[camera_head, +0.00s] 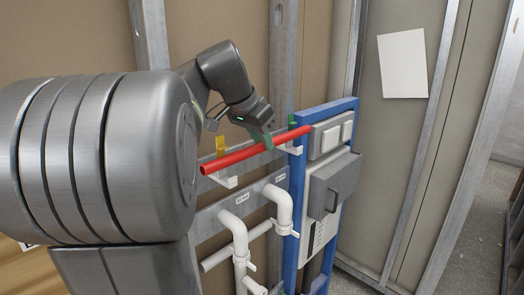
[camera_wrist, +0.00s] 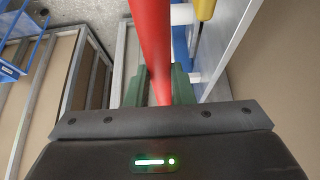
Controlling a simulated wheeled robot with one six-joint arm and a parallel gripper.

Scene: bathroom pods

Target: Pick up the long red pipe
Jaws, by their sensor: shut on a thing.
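The long red pipe (camera_head: 236,157) runs slantwise along the frame in the head view, lower at its left end in the picture. It lies at two white brackets (camera_head: 223,181); I cannot tell whether it still touches them. My gripper (camera_head: 266,139) reaches it from above, right of its middle, with green fingers. In the wrist view the red pipe (camera_wrist: 150,45) passes between the two green fingers of my gripper (camera_wrist: 159,88). The fingers are shut on it, one on each side.
White elbow pipes (camera_head: 284,208) stick out below the red pipe. A blue frame (camera_head: 297,190) with a grey box (camera_head: 333,186) stands near its right end. A yellow clip (camera_head: 221,145) sits just behind the pipe. A white sheet (camera_head: 402,63) hangs on the wall at right.

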